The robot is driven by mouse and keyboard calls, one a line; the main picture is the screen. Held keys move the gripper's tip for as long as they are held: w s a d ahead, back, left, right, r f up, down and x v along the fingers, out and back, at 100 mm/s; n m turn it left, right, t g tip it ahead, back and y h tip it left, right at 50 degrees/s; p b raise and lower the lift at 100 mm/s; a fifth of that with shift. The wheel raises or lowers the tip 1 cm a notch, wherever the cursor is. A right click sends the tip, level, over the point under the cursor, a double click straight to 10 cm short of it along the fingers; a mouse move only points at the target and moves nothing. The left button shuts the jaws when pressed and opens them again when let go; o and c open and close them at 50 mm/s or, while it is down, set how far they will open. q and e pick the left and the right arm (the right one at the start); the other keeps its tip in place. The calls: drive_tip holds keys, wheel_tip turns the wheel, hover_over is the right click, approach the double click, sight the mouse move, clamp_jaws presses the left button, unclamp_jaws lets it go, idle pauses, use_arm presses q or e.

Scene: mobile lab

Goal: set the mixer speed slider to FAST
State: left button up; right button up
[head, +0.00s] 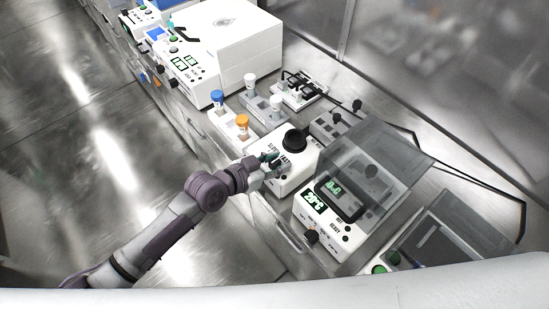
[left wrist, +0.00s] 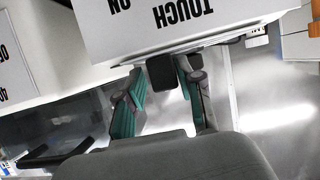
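The mixer (head: 296,178) is a white box with a round black top (head: 294,140) and SLOW and FAST lettering, partly covered by my left gripper. My left gripper (head: 275,161) is at the mixer's front. In the left wrist view, the mixer's white face (left wrist: 190,22) shows upside-down TOUCH and ON lettering. A black slider knob (left wrist: 161,73) sticks out below it. My right gripper is not in view.
Orange-capped (head: 242,121) and blue-capped (head: 217,96) tubes stand in racks to the left. A large white machine (head: 235,40) is behind them. Floor is open at left.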

use_arm(q)
drive_tip(key=shift+o, duration=0.4)
drive_tip(key=shift+a+r, duration=0.1)
drive_tip(key=shift+a, duration=0.2)
drive_tip(key=v, duration=1.1)
drive_tip(key=shift+s, duration=0.3)
drive_tip(key=shift+a, duration=0.1)
